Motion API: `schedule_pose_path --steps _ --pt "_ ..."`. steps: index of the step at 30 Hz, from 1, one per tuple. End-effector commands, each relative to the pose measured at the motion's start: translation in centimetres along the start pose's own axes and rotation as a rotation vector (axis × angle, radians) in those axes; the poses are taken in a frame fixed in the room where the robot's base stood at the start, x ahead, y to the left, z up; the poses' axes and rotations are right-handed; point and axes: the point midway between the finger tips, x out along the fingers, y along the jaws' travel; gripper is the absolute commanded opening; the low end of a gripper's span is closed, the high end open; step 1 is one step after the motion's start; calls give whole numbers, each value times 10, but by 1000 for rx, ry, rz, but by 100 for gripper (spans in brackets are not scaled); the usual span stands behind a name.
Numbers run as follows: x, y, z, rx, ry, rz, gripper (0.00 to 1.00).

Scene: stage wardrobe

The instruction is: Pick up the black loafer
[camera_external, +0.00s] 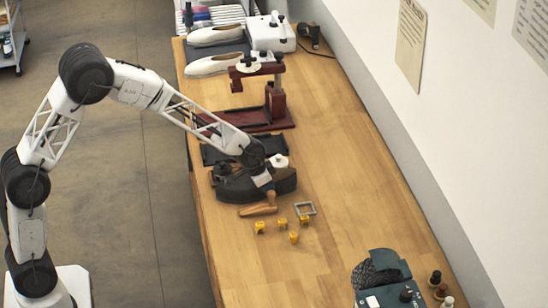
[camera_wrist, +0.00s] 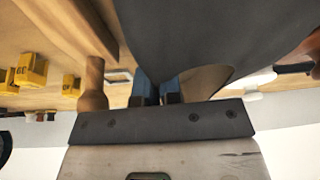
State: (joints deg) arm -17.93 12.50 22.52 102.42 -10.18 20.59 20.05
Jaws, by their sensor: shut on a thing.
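The black loafer (camera_external: 284,184) lies near the middle of the wooden table in the external view, partly covered by my wrist. In the wrist view its dark side (camera_wrist: 200,40) fills the upper middle. My gripper (camera_external: 262,181) is at the loafer from above. In the wrist view its two blue fingertips (camera_wrist: 155,92) are close together against the loafer, shut on part of it. The exact grip is hidden by the shoe. I cannot tell whether the loafer is clear of the table.
A wooden-handled tool (camera_external: 258,205) lies just in front of the loafer, with several yellow numbered markers (camera_external: 294,238) and a small metal frame (camera_external: 305,209) nearby. A dark tray (camera_external: 212,155) and a red stand (camera_external: 279,104) are behind. The front-left tabletop is clear.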

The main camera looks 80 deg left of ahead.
Motion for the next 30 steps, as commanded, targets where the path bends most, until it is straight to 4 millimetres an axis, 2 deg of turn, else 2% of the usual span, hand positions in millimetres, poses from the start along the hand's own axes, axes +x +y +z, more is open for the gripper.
schedule_pose_path --steps 11,20,30 --pt "-4 0 -2 0 1 0 0" --pt "-32 0 -14 0 3 0 0" --pt "-54 7 26 0 0 0 0"
